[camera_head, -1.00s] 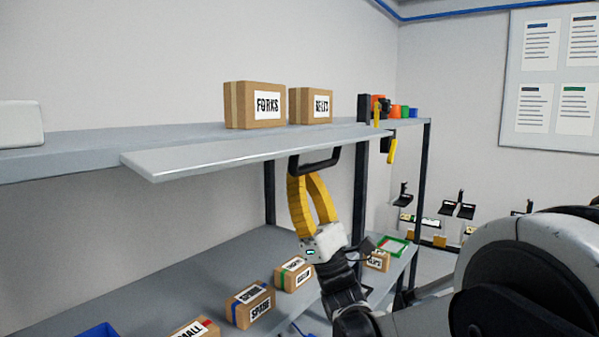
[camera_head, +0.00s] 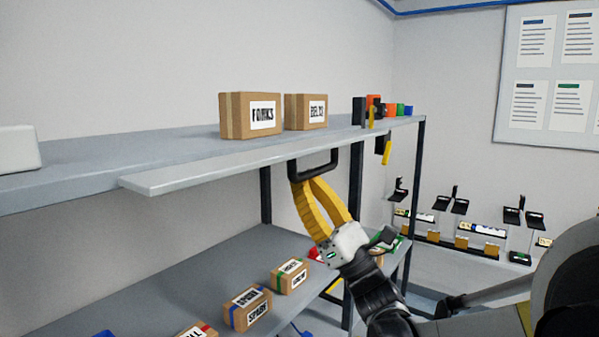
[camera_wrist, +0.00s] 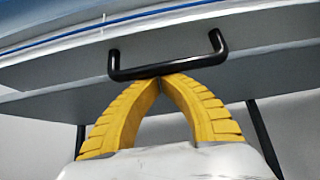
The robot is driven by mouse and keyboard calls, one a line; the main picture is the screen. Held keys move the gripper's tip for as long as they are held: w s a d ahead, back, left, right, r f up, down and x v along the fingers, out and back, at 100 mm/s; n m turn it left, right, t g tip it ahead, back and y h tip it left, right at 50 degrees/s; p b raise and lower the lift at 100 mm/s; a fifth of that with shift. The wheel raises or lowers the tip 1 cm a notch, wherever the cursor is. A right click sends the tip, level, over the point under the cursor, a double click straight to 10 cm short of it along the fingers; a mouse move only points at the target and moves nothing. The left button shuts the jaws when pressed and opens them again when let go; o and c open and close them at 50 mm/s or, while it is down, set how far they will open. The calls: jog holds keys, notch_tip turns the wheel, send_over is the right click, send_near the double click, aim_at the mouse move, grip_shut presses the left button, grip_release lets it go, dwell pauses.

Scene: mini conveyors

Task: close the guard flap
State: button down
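The guard flap (camera_head: 215,165) is a long grey panel along the front of the upper shelf. It sticks out nearly level, with its face tilted a little. A black U-shaped handle (camera_head: 318,170) hangs from it; the handle also shows in the wrist view (camera_wrist: 168,70). My gripper (camera_head: 306,182) has two yellow fingers and comes up from below. In the wrist view its fingertips (camera_wrist: 160,79) meet at the lower edge of the handle bar, near its middle. They look in contact with the bar, but I see no part of it clearly between them.
Two cardboard boxes (camera_head: 250,116) (camera_head: 305,112) stand on the upper shelf (camera_head: 180,146). Labelled boxes (camera_head: 247,308) lie on the lower shelf (camera_head: 205,270). Dark posts (camera_head: 357,210) stand right of my gripper.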

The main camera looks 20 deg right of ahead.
aim_at(320, 145)
jog(key=r+g+p, duration=0.1)
jog(key=p, duration=0.1)
jog(key=s+g+h+p, duration=0.1)
jog(key=p, duration=0.1)
jog(key=d+r+h+p, duration=0.1)
jog(key=p, duration=0.1)
jog(key=shift+s+d+r+g, duration=0.1)
jog(key=shift+s+r+g, duration=0.2)
jog(key=shift+r+g, duration=0.1)
jog(key=r+g+h+p, duration=0.1)
jog(key=p, duration=0.2)
jog(key=r+g+h+p, duration=0.1)
jog(key=g+p, duration=0.1)
jog(key=p, duration=0.2)
jog(key=s+r+g+h+p, duration=0.1)
jog(key=p, duration=0.3)
jog(key=shift+d, duration=0.35)
jog(key=g+h+p, duration=0.1)
jog(key=p, duration=0.1)
jog(key=r+g+p, duration=0.1)
jog(key=p, duration=0.1)
jog(key=shift+s+r+g+h, duration=0.1)
jog(key=shift+r+g+h, duration=0.05)
jog(key=shift+g+h, duration=0.2)
jog(key=shift+r+p, duration=0.3)
jog(key=shift+p, duration=0.2)
jog(key=shift+w+a+r+p, duration=0.15)
jog(key=shift+w+r+p, duration=0.15)
jog(key=shift+r, duration=0.45)
